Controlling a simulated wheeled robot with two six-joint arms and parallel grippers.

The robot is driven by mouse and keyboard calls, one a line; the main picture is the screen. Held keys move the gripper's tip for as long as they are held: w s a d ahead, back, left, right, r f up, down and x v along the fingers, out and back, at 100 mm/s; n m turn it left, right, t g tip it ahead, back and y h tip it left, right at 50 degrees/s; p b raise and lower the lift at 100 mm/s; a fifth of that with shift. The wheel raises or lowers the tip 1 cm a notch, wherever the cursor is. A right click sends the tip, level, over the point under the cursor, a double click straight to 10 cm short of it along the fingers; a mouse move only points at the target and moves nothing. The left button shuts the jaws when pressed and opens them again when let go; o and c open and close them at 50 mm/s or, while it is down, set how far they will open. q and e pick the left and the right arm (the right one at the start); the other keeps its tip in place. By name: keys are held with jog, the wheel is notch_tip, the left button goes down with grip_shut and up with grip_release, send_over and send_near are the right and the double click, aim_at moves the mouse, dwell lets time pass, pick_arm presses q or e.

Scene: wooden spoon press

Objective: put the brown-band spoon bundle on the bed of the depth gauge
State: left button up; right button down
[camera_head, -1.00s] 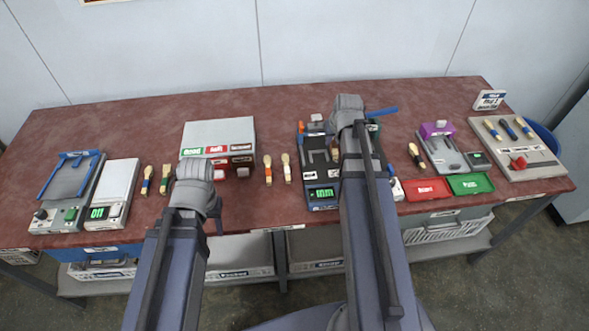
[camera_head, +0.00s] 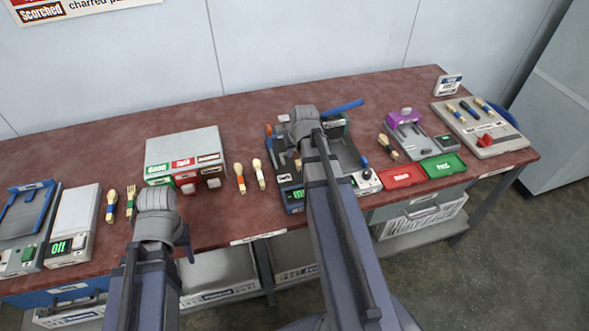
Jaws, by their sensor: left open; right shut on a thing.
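My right gripper (camera_head: 303,132) is over the dark device with a green lit display, which looks like the depth gauge (camera_head: 297,196). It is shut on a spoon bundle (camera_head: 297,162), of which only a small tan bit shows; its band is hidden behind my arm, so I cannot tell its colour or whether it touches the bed.
Spoon bundles lie beside the box, with an orange band (camera_head: 239,178) and a pale one (camera_head: 259,174). A dark-banded bundle (camera_head: 387,147) lies above the red tray (camera_head: 402,176) and green tray (camera_head: 443,166). A scale (camera_head: 72,222) stands at left.

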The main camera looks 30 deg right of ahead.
aim_at(295, 161)
jog(key=shift+f+b, duration=2)
jog(key=shift+f, duration=0.5)
jog(key=shift+r, duration=0.15)
jog(key=c, duration=0.8)
grip_release()
jog(key=shift+c, duration=0.2)
jog(key=shift+r, duration=0.15)
jog(key=p+v, duration=1.1)
jog(key=shift+s+a+r, duration=0.1)
jog(key=shift+s+r, duration=0.2)
jog(key=shift+r, duration=0.05)
